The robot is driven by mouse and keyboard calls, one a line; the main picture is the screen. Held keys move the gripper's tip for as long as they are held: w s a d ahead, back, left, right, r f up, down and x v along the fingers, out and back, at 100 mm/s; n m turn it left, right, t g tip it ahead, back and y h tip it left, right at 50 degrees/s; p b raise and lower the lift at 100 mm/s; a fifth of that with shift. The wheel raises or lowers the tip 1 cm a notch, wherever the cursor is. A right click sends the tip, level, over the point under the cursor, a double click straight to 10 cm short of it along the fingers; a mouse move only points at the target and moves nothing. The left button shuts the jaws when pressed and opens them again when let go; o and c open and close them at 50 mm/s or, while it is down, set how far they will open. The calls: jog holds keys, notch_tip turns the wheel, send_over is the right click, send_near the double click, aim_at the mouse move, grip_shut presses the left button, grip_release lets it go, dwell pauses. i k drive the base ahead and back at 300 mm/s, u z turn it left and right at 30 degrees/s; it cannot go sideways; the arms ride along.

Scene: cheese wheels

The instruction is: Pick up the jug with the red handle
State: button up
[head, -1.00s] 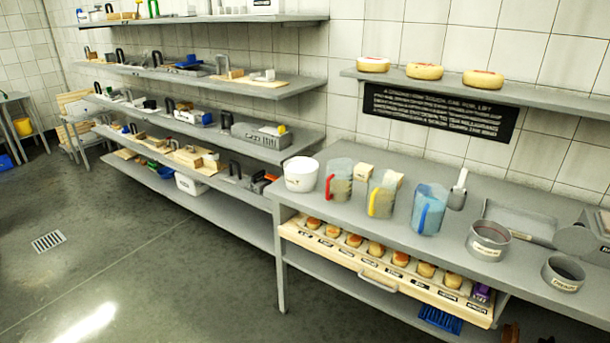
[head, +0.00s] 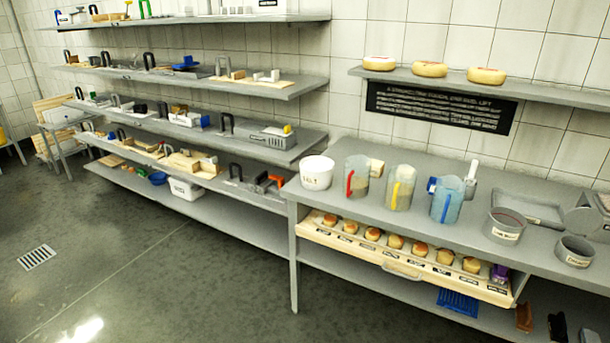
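The jug with the red handle (head: 357,177) stands upright on the grey counter (head: 420,215). It is a clear jug, and its red handle (head: 350,183) faces the front left. It stands between a white tub (head: 317,172) on its left and a clear jug with a yellow handle (head: 401,187) on its right. A bluish jug with a blue handle (head: 447,199) stands further right. My gripper is not in view.
Two grey round moulds (head: 504,226) and (head: 574,252) stand on the counter's right. A drawer of small cheeses (head: 400,264) juts out below. A wall shelf (head: 540,91) holds three cheese wheels. Laden shelves (head: 200,132) line the left wall. The floor (head: 180,290) in front is clear.

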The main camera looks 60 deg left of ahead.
aim_at(357, 169)
jog(key=u, duration=1.65)
